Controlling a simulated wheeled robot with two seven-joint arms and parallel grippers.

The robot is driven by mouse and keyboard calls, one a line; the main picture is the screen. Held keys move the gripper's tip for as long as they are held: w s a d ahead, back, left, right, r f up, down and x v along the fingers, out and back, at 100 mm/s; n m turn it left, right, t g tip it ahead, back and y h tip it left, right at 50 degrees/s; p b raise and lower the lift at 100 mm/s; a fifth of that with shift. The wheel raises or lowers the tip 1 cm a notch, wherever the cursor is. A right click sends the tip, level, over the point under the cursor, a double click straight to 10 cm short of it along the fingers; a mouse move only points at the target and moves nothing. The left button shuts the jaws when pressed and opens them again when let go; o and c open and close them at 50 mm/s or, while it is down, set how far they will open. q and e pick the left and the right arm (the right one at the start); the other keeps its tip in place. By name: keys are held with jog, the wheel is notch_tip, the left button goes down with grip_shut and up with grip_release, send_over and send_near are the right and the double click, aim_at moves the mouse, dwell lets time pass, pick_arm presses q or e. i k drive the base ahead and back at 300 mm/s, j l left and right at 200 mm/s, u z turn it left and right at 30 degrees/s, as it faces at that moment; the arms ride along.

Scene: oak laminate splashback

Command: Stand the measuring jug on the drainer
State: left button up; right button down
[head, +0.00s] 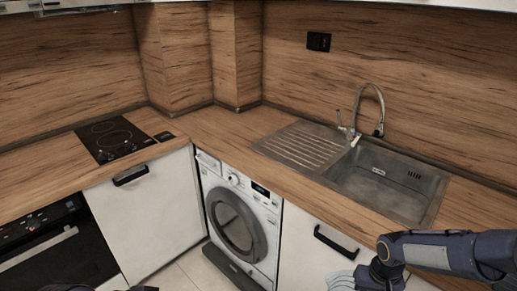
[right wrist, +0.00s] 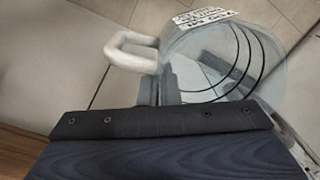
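The measuring jug (right wrist: 232,75) is clear, with dark rings, a white label and a white handle (right wrist: 130,50). In the right wrist view it is at my right gripper (right wrist: 185,88), whose fingers are shut on its wall, handle to the left. In the head view only part of the jug (head: 341,281) shows at the bottom edge, in the air before the white cupboard, below counter height. The ribbed metal drainer (head: 302,147) lies left of the sink bowl, bare. My left gripper is out of view; only dark parts of mine show at the bottom left edge.
The sink bowl (head: 385,182) is empty, with a curved tap (head: 372,100) at its back edge. The worktop (head: 215,127) is clear left of the drainer, up to the black hob (head: 115,138). A cupboard handle (head: 335,243) sticks out near the jug.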

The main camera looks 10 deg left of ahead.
aim_at(319, 153)
jog(key=i+j+u, duration=0.3)
jog(key=i+j, duration=0.15)
jog(key=i+j+u, duration=0.35)
jog(key=i, duration=0.2)
